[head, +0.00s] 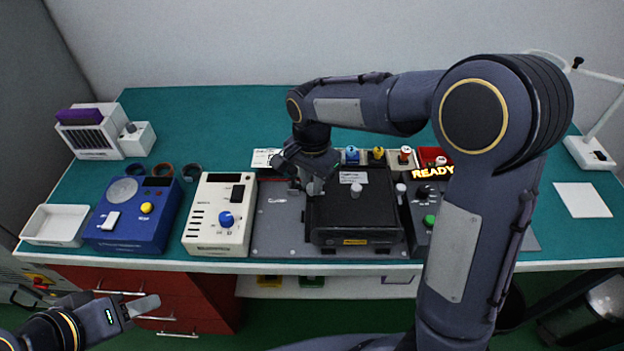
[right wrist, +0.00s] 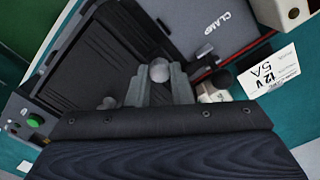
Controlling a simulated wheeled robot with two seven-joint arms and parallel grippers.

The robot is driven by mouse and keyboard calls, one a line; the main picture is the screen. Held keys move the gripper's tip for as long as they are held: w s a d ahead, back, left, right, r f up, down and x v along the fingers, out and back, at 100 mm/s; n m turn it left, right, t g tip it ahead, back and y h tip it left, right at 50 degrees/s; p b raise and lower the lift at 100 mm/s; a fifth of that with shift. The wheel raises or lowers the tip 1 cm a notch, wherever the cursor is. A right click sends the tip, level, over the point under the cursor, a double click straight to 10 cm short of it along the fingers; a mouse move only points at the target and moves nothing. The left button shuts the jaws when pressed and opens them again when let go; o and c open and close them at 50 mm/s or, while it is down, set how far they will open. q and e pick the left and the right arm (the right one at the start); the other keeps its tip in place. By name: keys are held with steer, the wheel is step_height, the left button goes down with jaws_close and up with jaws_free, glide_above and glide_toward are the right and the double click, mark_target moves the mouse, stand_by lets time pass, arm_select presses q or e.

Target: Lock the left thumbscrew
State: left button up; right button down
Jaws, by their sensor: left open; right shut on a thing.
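A black unit (head: 352,215) sits on a grey plate (head: 277,238) at the middle of the bench. My right gripper (head: 312,187) reaches down at the unit's left edge. In the right wrist view its fingers (right wrist: 161,86) are closed around a round grey knob, the left thumbscrew (right wrist: 160,70), beside the unit (right wrist: 100,60). In the head view my gripper hides this thumbscrew. A similar pale thumbscrew (head: 401,189) stands at the unit's right edge. My left gripper (head: 142,304) is open and empty, low at the left, in front of the bench.
A cream box with a blue knob (head: 221,215) and a blue box (head: 133,213) stand left of the plate. A dark control box with a green button (head: 429,221) is close on the right. A "12V 5A" card (right wrist: 267,73) lies behind.

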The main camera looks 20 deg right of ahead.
mark_target(312, 185)
steer(key=shift+m, duration=0.4)
steer(key=c, duration=1.3)
jaws_free()
steer(key=shift+r, duration=0.1)
step_height(312, 185, up, 8)
steer(key=shift+f, duration=0.25)
steer(key=shift+r, duration=0.1)
